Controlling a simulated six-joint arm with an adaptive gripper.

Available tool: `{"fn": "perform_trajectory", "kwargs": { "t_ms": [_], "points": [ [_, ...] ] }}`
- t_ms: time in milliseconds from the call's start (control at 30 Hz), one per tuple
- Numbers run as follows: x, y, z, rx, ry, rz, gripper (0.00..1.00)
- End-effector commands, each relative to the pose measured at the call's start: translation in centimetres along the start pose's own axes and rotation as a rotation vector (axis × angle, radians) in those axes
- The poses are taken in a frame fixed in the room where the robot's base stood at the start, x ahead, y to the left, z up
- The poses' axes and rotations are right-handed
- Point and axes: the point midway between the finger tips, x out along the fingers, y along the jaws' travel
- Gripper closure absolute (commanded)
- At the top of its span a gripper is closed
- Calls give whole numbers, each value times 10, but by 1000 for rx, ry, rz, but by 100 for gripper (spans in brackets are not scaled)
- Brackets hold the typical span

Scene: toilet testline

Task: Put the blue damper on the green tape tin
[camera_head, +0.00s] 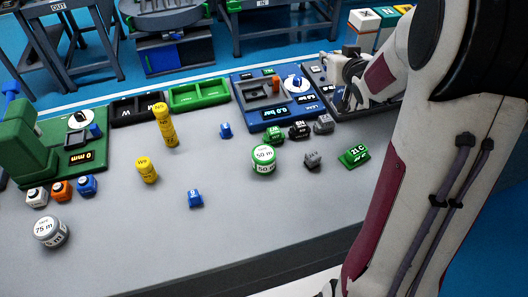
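The green tape tin (264,160) is a round green tin with a white label reading 50 m, standing right of the table's middle. Nothing lies on its top. Two small blue pieces could be the blue damper: one marked 2 (195,199) toward the front edge, left of the tin, and one farther back (226,131). I cannot tell which is the damper. My gripper (346,88) is at the back right, over the dark panel and away from the tin and both blue pieces. Its fingers are too small and overlapped to tell their opening.
Yellow cylinders (147,170) stand at the left middle. A 75 m tin (51,231) and a blue block (87,185) are at the left. Grey pieces (313,160) and a green block (354,156) lie right of the green tin. Panels (199,95) line the back. The front middle is clear.

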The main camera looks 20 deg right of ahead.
Motion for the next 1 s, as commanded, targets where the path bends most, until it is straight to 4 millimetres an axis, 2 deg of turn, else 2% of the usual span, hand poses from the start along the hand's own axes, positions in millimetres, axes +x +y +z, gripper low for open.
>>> {"fn": "perform_trajectory", "kwargs": {
  "t_ms": [267, 567, 767, 1000],
  "points": [
    [-2, -24, 4, -47, -1, -115, 100],
    [-10, -61, 17, -116, -2, -282, 100],
    [-21, -93, 33, -174, -3, -426, 100],
    [-45, -140, 66, -262, -4, -644, 100]
  ]
}}
